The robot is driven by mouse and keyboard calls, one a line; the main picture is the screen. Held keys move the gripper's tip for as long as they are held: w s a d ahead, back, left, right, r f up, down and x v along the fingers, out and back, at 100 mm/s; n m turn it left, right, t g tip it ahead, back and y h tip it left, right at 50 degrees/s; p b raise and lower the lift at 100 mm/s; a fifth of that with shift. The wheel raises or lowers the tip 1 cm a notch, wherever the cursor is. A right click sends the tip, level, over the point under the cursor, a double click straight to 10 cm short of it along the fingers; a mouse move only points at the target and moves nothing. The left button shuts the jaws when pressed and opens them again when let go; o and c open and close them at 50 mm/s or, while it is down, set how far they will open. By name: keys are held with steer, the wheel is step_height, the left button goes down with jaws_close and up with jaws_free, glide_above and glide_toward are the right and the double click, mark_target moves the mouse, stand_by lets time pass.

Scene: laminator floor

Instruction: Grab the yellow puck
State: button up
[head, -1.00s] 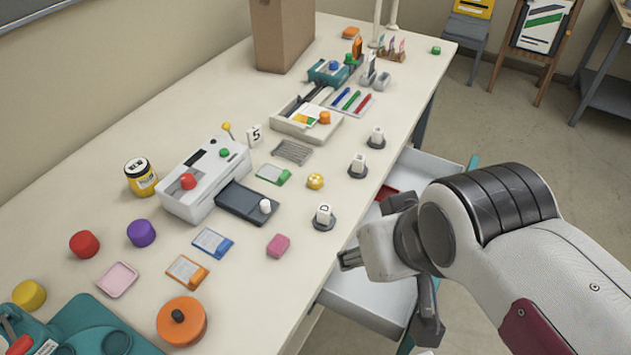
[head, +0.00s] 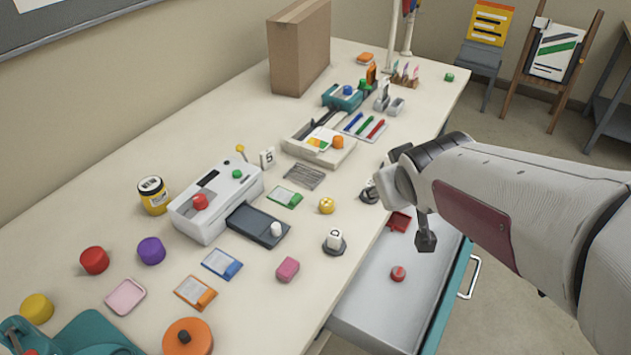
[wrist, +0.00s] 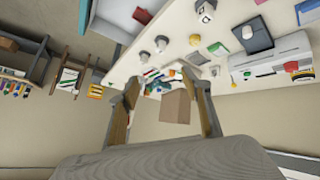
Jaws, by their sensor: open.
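The yellow puck (head: 37,308) stands on the table at the lower left of the head view, beside a teal item and left of the red puck (head: 94,260). I cannot pick it out in the wrist view. My gripper (head: 398,214) is over the table's right edge and the open drawer, far to the right of the yellow puck. In the wrist view, the fingers of my gripper (wrist: 167,85) are spread apart with nothing between them.
A purple puck (head: 151,250), pink tray (head: 125,296) and orange round item (head: 187,337) are near the yellow puck. The white laminator (head: 208,207) and yellow jar (head: 153,195) stand farther back. The open drawer (head: 385,285) juts from the table's right side.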

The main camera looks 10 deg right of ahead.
steer(key=w+d+f+n+t+y, duration=0.1)
steer(key=w+d+f+n, duration=0.1)
steer(key=w+f, duration=0.45)
steer(key=w+d+f+n+t+y, duration=0.2)
steer(key=w+f, duration=0.1)
steer(key=w, duration=0.6)
steer(key=n+t+y, duration=0.2)
steer(key=y, duration=0.5)
glide_toward(333, 207)
steer(key=w, duration=0.4)
steer(key=shift+f, duration=0.2)
steer(key=shift+s+a+f+y, duration=0.25)
steer(key=shift+s+f+y, duration=0.2)
steer(key=shift+s+y, duration=0.4)
steer(key=shift+w, duration=0.15)
steer(key=shift+x, duration=1.3)
steer(key=shift+a, duration=0.1)
